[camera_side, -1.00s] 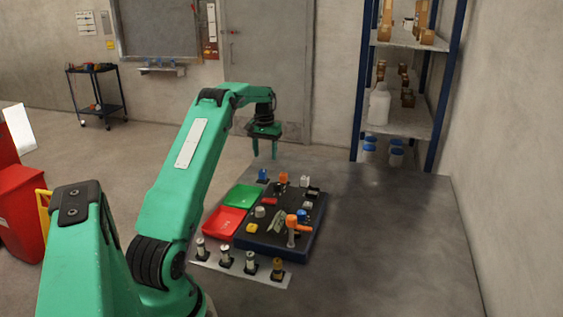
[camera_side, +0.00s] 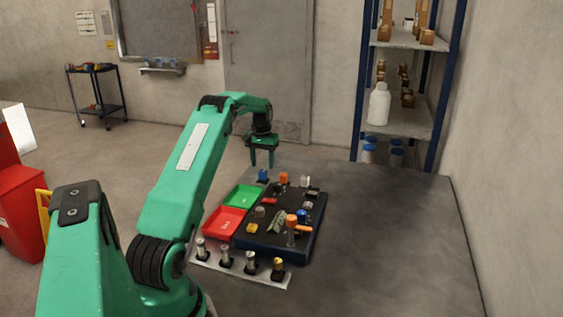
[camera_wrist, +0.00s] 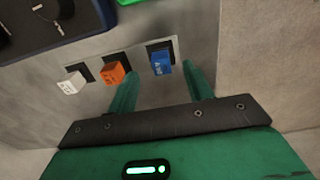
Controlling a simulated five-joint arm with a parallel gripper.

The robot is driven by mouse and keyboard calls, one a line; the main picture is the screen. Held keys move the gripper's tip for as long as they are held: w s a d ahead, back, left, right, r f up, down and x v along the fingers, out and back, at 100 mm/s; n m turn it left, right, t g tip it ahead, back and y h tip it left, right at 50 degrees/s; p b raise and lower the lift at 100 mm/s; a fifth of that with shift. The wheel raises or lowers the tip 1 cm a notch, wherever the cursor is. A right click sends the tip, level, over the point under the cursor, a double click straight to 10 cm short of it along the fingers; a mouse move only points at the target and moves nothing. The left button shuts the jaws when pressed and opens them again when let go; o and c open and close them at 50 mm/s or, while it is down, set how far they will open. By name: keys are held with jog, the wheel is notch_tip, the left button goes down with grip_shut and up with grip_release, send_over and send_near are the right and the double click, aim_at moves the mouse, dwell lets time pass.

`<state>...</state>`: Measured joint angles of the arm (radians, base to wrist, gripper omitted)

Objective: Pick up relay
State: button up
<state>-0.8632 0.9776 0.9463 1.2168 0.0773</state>
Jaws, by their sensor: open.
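Three small upright blocks stand in dark square sockets on a strip: a blue block (camera_wrist: 161,66), an orange block (camera_wrist: 113,74) and a white block (camera_wrist: 71,84). I cannot tell which of them is the relay. In the side view the blue block (camera_side: 263,175), the orange block (camera_side: 284,178) and the white block (camera_side: 305,181) stand along the far edge of the bench. My gripper (camera_side: 262,165) is open and points down, just above the blue block. Nothing is held.
A dark panel (camera_side: 266,236) with several small parts lies in front of the blocks. A green tray (camera_side: 242,197) and a red tray (camera_side: 223,222) lie to its left. Several metal cylinders stand in a row at the front. The bench's right side is clear.

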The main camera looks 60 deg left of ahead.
aim_at(262, 171)
jog(key=shift+s+f, duration=0.1)
jog(key=shift+f, duration=2.4)
jog(key=c, duration=1.1)
jog(key=shift+r, duration=0.15)
jog(key=shift+r, duration=0.6)
notch_tip(262, 171, up, 3)
jog(key=w+d+r, duration=0.1)
jog(key=d+r, duration=0.1)
jog(key=d, duration=0.1)
jog(key=w+d+r, duration=0.1)
jog(key=d+r, duration=0.1)
jog(key=d, duration=0.2)
jog(key=w+d+r, duration=0.1)
jog(key=d+r, duration=0.1)
jog(key=d, duration=0.2)
jog(key=shift+w+r, duration=0.3)
jog(key=shift+w, duration=0.1)
